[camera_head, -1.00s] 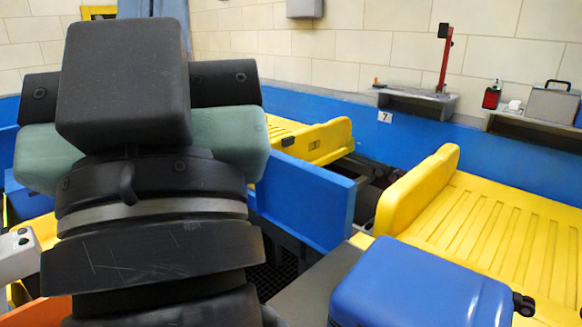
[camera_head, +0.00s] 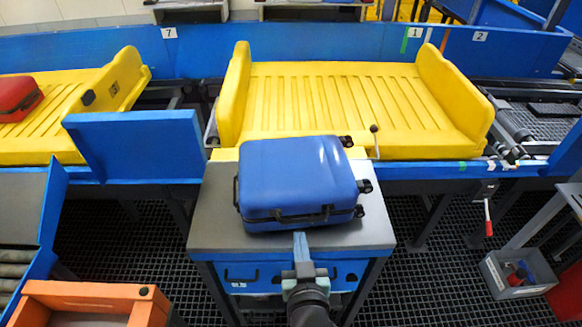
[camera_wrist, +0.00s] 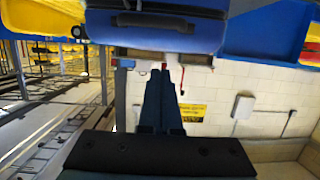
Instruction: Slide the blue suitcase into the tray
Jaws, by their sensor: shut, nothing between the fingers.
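The blue suitcase (camera_head: 298,178) lies flat on a grey-topped stand (camera_head: 222,222), its handle side facing me. It also shows at the top of the wrist view (camera_wrist: 165,38). The yellow tray (camera_head: 325,105) is just beyond the stand, empty, with raised walls at its left and right ends. My gripper (camera_head: 300,240) is shut and empty at the near side of the suitcase, by its handle. In the wrist view the closed fingers (camera_wrist: 164,72) point toward the suitcase. I cannot tell whether they touch it.
A second yellow tray (camera_head: 60,115) at the left holds a red suitcase (camera_head: 17,95). A blue panel (camera_head: 135,145) stands left of the stand. An orange crate (camera_head: 85,300) is at the lower left. A grey bin (camera_head: 520,275) sits on the grated floor at the right.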

